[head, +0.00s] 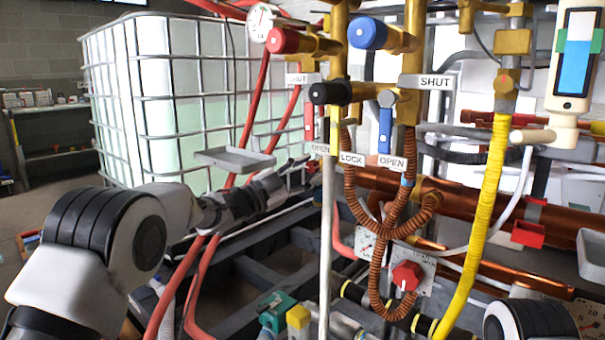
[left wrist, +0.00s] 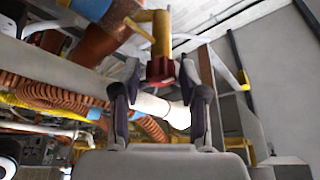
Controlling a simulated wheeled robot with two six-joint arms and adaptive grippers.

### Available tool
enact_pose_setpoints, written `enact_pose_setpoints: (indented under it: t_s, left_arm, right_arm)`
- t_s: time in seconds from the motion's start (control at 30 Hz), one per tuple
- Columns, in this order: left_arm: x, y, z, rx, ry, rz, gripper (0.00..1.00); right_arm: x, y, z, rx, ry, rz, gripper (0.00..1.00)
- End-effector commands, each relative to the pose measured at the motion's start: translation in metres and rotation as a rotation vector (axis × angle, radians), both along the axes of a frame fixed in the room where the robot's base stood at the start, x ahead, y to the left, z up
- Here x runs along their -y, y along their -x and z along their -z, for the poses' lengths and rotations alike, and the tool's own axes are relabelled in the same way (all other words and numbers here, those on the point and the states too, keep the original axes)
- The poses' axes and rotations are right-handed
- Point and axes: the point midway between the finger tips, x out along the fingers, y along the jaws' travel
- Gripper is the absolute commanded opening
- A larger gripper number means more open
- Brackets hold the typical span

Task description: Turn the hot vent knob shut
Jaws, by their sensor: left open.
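A red knob (left wrist: 160,69) on a yellow brass stem shows in the left wrist view, between and slightly beyond my left fingertips (left wrist: 160,76). I take it for the hot vent knob, but no label on it is readable. The fingers are open with a gap on both sides, and contact cannot be seen. In the head view my left gripper (head: 297,168) reaches in from the left, just below the red lever (head: 309,121). The knob between its fingers cannot be made out clearly there. My right gripper is not in view.
A red round handle (head: 283,41), a blue one (head: 367,33) and a blue lever (head: 385,130) are on the brass pipes. A white vertical pipe (head: 326,240) stands right of the gripper. A grey tray (head: 235,160) is above my arm. A caged tank (head: 160,100) stands behind.

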Motion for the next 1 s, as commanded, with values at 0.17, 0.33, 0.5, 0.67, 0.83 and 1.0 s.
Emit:
enact_pose_setpoints:
  t_s: [0.17, 0.33, 0.5, 0.67, 0.83, 1.0]
  left_arm:
    - [-0.017, 0.011, 0.005, -0.003, 0.001, -0.003, 0.43]
    - [-0.05, 0.036, 0.017, -0.004, 0.004, -0.003, 0.43]
    - [-0.079, 0.06, 0.028, -0.003, 0.003, -0.003, 0.43]
    - [-0.091, 0.07, 0.033, -0.002, 0.001, -0.001, 0.43]
    - [-0.091, 0.071, 0.033, -0.001, -0.001, 0.0, 0.43]
    - [-0.096, 0.069, 0.031, -0.01, 0.017, -0.014, 0.53]
  right_arm:
    - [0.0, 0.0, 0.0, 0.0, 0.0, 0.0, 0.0]
    - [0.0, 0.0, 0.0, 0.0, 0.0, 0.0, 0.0]
    - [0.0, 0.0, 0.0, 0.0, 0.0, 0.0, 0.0]
    - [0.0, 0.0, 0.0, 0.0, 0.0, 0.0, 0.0]
    - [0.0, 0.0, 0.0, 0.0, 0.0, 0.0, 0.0]
    - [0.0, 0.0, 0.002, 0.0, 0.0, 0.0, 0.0]
